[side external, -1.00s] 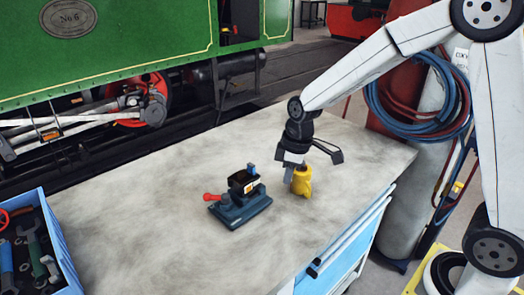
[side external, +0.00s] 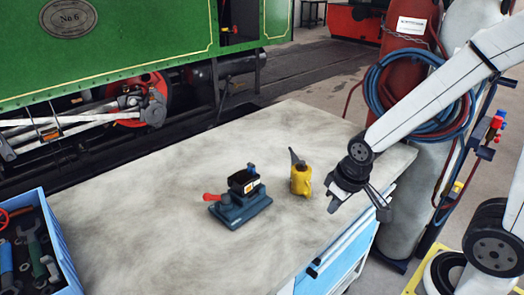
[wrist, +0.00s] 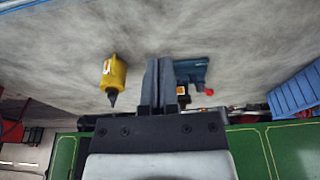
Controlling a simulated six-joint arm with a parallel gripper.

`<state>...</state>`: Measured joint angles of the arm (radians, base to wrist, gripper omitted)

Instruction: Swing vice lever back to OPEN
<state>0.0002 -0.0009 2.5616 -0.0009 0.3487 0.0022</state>
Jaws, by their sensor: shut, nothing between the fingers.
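The vice (side external: 240,204) is a blue-grey block with a black upper part, standing on the grey bench top. Its lever (side external: 211,197) has a red handle that sticks out to the left in the side view. In the wrist view the vice (wrist: 192,72) is partly behind my fingers, with the red handle (wrist: 209,91) at its right. My gripper (side external: 334,206) is at the bench's right edge, well to the right of the vice and apart from it. In the wrist view my gripper's fingers (wrist: 159,62) are together and empty.
A yellow oil can (side external: 301,181) with a dark spout stands upright between the vice and my gripper. A blue crate (side external: 62,240) of tools is at the front left. The bench (side external: 140,220) is clear around the vice. Gas cylinders (side external: 402,150) with hoses stand beyond the right edge.

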